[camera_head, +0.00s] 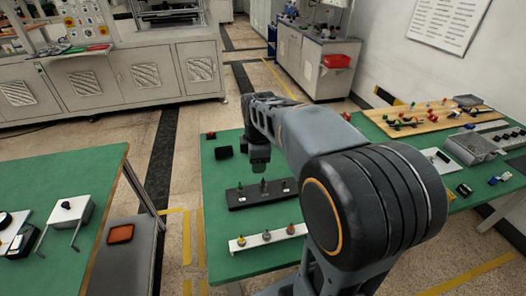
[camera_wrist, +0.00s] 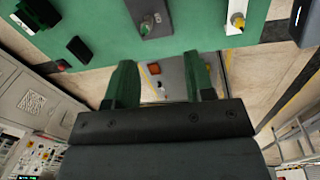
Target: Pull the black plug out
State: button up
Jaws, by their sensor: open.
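I cannot tell for sure which thing is the black plug. A dark strip (camera_head: 239,199) on the green table bears three upright plugs, the middle one (camera_head: 263,186) dark at this size. The strip's grey end (camera_wrist: 153,30) shows in the wrist view with a greenish-grey plug (camera_wrist: 146,26) on it. A black block (camera_head: 224,152) lies farther back, apart from the strip; it also shows in the wrist view (camera_wrist: 78,49). My gripper (camera_wrist: 158,72) is open, with nothing between its fingers. In the head view my wrist hangs above and behind the strip; the fingertips are not clear.
A white strip (camera_head: 250,241) with coloured plugs lies in front of the dark one. A wooden board (camera_head: 440,115) with small parts is at the right. Another green table (camera_head: 95,170) with a white box (camera_head: 78,212) stands left, across a gap. Cabinets line the back.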

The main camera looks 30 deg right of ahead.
aim_at(263, 183)
jog(key=w+d+f+n+g, duration=0.1)
jog(key=w+d+f+n, duration=0.4)
jog(key=n, duration=0.3)
jog(key=f, duration=0.4)
jog(key=w+f, duration=0.1)
jog(key=f, duration=0.7)
jog(key=shift+w+f, duration=0.1)
jog(key=shift+w, duration=0.1)
jog(key=shift+c, duration=0.4)
grip_shut()
